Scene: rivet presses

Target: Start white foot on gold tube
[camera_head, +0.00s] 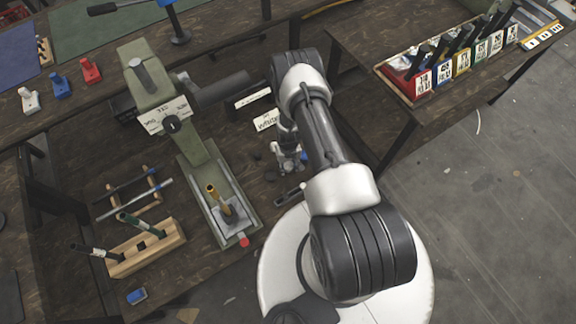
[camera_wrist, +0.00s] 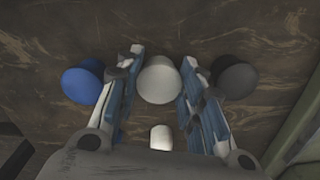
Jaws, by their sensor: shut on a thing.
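My gripper (camera_wrist: 158,95) is shut on a white foot (camera_wrist: 158,78), whose round end shows between the fingertips; a second pale piece (camera_wrist: 161,138) shows lower between the fingers. In the head view my gripper (camera_head: 289,160) is low over the bench, partly hidden by my arm. A gold tube (camera_head: 213,190) stands upright on the bed of the green press (camera_head: 198,152), left of my gripper and apart from it.
A blue foot (camera_wrist: 82,84) and a black foot (camera_wrist: 237,78) lie close on either side of my fingers. A card reading "white" (camera_head: 267,121) is behind. A wooden tube rack (camera_head: 152,257) stands left of the press. Several labelled bins (camera_head: 424,85) are at the upper right.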

